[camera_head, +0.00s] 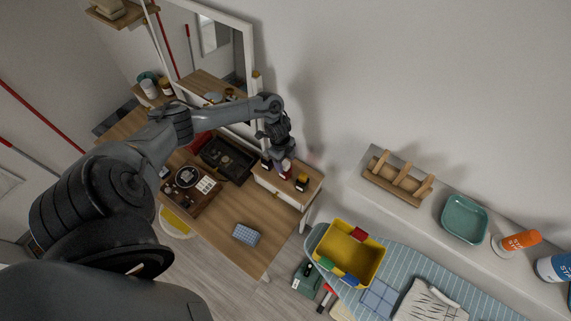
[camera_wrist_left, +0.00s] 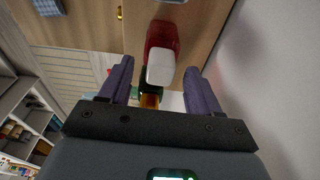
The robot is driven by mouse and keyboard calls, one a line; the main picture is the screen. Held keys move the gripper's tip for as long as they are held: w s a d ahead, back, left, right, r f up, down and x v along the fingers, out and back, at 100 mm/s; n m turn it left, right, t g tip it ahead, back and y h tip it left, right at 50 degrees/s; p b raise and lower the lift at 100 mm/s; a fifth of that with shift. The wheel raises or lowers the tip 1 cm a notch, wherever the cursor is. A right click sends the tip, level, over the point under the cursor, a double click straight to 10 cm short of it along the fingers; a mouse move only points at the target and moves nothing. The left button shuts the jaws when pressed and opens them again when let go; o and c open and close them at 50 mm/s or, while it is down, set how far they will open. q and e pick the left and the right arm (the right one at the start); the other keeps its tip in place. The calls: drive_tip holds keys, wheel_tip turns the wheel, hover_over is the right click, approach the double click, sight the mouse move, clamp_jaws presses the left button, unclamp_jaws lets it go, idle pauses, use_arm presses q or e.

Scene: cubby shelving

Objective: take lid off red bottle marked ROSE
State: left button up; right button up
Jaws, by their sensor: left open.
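A red bottle (camera_wrist_left: 160,33) with a white lid (camera_wrist_left: 160,66) shows in the left wrist view, at the top middle. It stands on a wooden surface, and no lettering on it is readable. My left gripper (camera_wrist_left: 161,78) is open, with purple fingers on both sides of the white lid's line; I cannot tell whether they touch it. In the head view my left gripper (camera_head: 284,162) hangs over small bottles on the drawer unit and partly hides them. My right gripper is not in view.
A dark bottle with an orange part (camera_head: 302,182) stands on the drawer unit (camera_head: 284,196), close to the gripper. An amber item (camera_wrist_left: 150,100) shows between the fingers. A yellow bin (camera_head: 346,272) stands lower right.

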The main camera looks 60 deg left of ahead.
sight(287, 164)
use_arm(q)
drive_tip(key=shift+c, duration=0.2)
drive_tip(key=c, duration=1.1)
drive_tip(key=shift+o, duration=0.2)
drive_tip(key=shift+r, duration=0.7)
drive_tip(key=r, duration=0.1)
drive_tip(key=d+r, duration=0.1)
drive_tip(key=r, duration=0.1)
drive_tip(key=shift+w+b, duration=0.2)
drive_tip(key=shift+b, duration=0.15)
drive_tip(key=d+r, duration=0.1)
drive_tip(key=d, duration=0.1)
drive_tip(key=w+d+r, duration=0.1)
drive_tip(key=d, duration=0.1)
drive_tip(key=w+d+r, duration=0.1)
drive_tip(key=d, duration=0.1)
drive_tip(key=shift+w+r+b, duration=0.15)
drive_tip(key=shift+r+b, duration=0.25)
drive_tip(key=shift+w+d+r+p, duration=0.25)
drive_tip(key=shift+d+r, duration=0.2)
drive_tip(key=shift+d, duration=0.2)
drive_tip(key=shift+w+d+r+p, duration=0.1)
drive_tip(key=shift+w+d+r, duration=0.1)
drive_tip(key=shift+d+r, duration=0.4)
drive_tip(key=shift+w+d+r+p, duration=0.2)
drive_tip(key=shift+w+d+r, duration=0.1)
drive_tip(key=shift+d, duration=0.45)
